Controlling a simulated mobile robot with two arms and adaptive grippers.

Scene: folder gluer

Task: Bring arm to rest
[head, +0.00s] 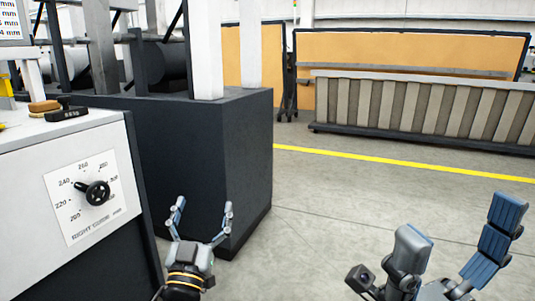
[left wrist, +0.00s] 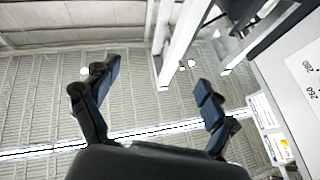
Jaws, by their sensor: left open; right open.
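My left gripper (head: 200,218) is open and empty in the head view, in front of the dark machine base and right of the dial panel. Its two spread fingers also show in the left wrist view (left wrist: 155,95), with nothing between them and the ceiling beyond. My right gripper (head: 455,245) is open and empty at the lower right of the head view, over the bare floor. Both grippers are apart from the machine.
A white panel carries a black knob (head: 97,193) on a numbered dial plate (head: 72,222). The dark machine base (head: 245,150) stands behind my left gripper. A slatted grey rack (head: 420,105) and orange panels (head: 400,50) stand far back. The floor (head: 340,200) between is clear.

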